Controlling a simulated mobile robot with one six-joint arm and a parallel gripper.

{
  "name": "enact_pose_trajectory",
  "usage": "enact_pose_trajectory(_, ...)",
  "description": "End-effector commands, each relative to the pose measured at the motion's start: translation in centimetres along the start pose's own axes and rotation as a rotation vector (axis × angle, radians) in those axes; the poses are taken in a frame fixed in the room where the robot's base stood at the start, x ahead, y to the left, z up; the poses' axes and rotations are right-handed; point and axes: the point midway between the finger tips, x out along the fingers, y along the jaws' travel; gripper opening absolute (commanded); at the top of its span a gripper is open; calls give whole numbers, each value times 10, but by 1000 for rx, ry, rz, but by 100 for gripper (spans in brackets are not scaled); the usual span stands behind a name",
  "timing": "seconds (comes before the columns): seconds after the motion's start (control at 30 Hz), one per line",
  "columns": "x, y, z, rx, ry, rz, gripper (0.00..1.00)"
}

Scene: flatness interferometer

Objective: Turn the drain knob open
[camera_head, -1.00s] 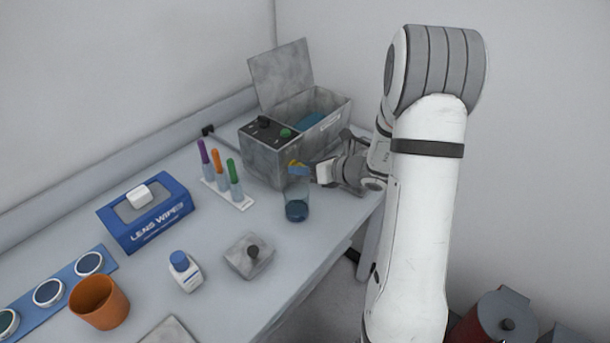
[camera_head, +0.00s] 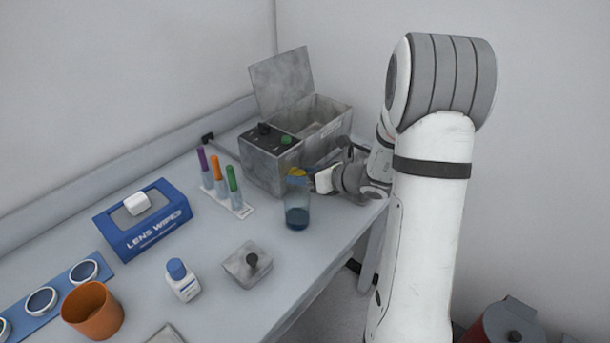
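The grey metal box (camera_head: 268,166) with an open lid (camera_head: 281,80) stands at the back of the bench. A black knob (camera_head: 264,129) and a green knob (camera_head: 287,140) sit on its dark top panel. A small yellow part (camera_head: 298,172) shows low at the box's front right corner; it may be the drain knob. My gripper (camera_head: 312,180) is beside this yellow part, at the front of the box. Its fingers are small and partly hidden, so I cannot tell if they touch the part or are shut. A clear beaker (camera_head: 297,217) with dark blue liquid stands just below it.
A rack (camera_head: 241,210) with purple, orange and green-capped tubes stands left of the beaker. A blue lens wipes box (camera_head: 150,228), a white bottle (camera_head: 182,281), a grey block with black knob (camera_head: 246,268) and an orange cup (camera_head: 92,312) occupy the bench's left and front.

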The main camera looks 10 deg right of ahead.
Motion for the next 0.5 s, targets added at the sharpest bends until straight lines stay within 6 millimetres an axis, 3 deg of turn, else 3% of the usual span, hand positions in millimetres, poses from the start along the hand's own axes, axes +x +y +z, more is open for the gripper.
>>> enact_pose_trajectory(0.3, -2, 0, 0, 1, -1, -1, 67)
enact_pose_trajectory(0.5, -28, -1, 0, 1, -2, -5, 67)
